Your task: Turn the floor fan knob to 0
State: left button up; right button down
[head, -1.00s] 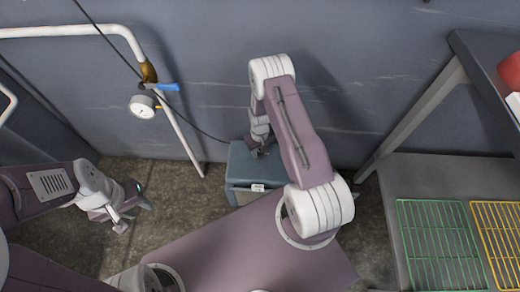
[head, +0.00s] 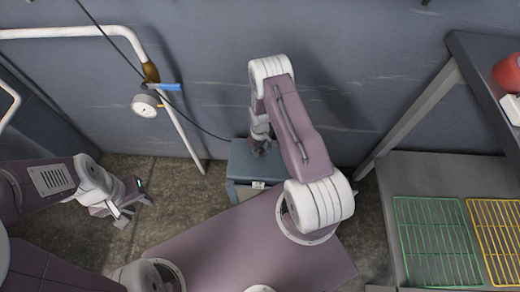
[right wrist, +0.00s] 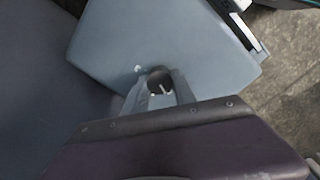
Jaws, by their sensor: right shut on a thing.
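The floor fan is a blue-grey box (head: 240,160) on the floor against the wall, partly covered by my right arm in the head view. Its flat top (right wrist: 165,45) fills much of the right wrist view. A dark round knob (right wrist: 159,78) with a pale mark sits on that top. My right gripper (right wrist: 158,92) is shut on the knob, a finger on either side; in the head view it shows above the box (head: 260,150). My left gripper (head: 125,212) hangs over the floor at the left, away from the fan; its jaw gap is too small to judge.
A white pipe (head: 180,125) with a gauge (head: 145,105) and a blue-handled valve (head: 164,87) runs along the wall on the left. A grey table (head: 455,172) at the right holds a green rack (head: 435,240) and a yellow rack (head: 497,235). A dark cable crosses the wall.

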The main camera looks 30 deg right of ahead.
jog(key=c, duration=1)
grip_release()
notch_tip(320, 180, up, 9)
jog(key=p, duration=0.3)
jog(key=shift+p, duration=0.4)
